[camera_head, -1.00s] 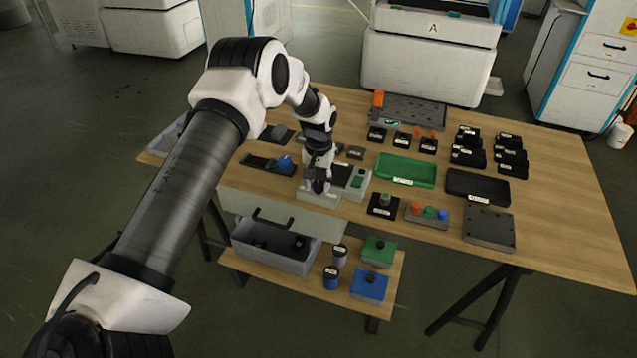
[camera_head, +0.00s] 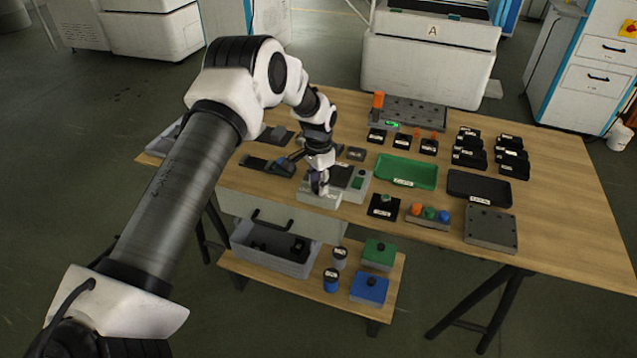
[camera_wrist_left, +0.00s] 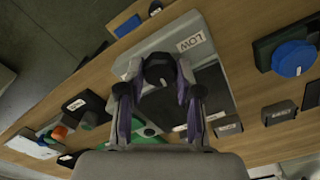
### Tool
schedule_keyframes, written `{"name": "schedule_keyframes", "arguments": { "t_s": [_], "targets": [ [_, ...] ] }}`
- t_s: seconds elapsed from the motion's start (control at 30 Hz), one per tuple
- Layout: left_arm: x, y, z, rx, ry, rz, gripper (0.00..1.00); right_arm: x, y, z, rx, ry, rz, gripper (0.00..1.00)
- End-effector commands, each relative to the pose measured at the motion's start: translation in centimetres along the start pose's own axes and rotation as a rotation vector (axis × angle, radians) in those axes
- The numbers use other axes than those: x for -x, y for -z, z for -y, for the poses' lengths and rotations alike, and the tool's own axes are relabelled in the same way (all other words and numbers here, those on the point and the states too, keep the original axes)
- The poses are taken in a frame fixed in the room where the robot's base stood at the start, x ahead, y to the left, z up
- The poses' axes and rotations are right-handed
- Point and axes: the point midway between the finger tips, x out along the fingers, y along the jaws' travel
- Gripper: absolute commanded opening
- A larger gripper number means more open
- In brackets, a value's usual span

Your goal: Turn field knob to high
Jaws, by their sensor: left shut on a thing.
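The field knob (camera_wrist_left: 159,69) is a dark round knob on a light grey unit (camera_wrist_left: 163,41) with a white label reading LOW (camera_wrist_left: 190,39) beside it. My left gripper (camera_wrist_left: 158,78) is shut on the knob, a finger on each side, in the left wrist view. In the head view my left gripper (camera_head: 319,187) is down on the light grey unit (camera_head: 318,199) at the table's front edge; the knob is hidden there. Which way the knob points cannot be told. My right gripper is not in view.
A green tray (camera_head: 407,160) and a black tray (camera_head: 479,175) lie to the right. A blue knob (camera_wrist_left: 292,58) on a dark base is close by. Several small boxes stand around. A lower shelf (camera_head: 329,297) holds a grey bin (camera_head: 270,262) and jars.

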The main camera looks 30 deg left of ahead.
Motion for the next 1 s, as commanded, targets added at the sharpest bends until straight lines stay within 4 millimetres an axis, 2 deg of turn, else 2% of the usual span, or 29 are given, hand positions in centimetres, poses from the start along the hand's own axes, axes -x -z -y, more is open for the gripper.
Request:
{"name": "schedule_keyframes", "arguments": {
  "t_s": [0.4,0.43,0.5,0.83,1.0],
  "targets": [
    [0.1,0.1,0.1,-0.009,0.002,-0.003,0.0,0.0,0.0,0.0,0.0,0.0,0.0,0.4],
    [0.1,0.1,0.1,-0.009,0.002,-0.003,0.38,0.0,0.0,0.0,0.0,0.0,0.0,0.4],
    [0.1,0.1,0.1,-0.009,0.002,-0.003,0.6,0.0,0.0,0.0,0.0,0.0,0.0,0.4],
    [0.3,0.1,0.0,-0.008,0.001,-0.002,0.6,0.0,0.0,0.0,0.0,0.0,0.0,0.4],
    [2.9,0.1,0.1,-0.009,0.002,-0.004,0.6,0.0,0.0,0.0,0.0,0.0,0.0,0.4]
  ]
}}
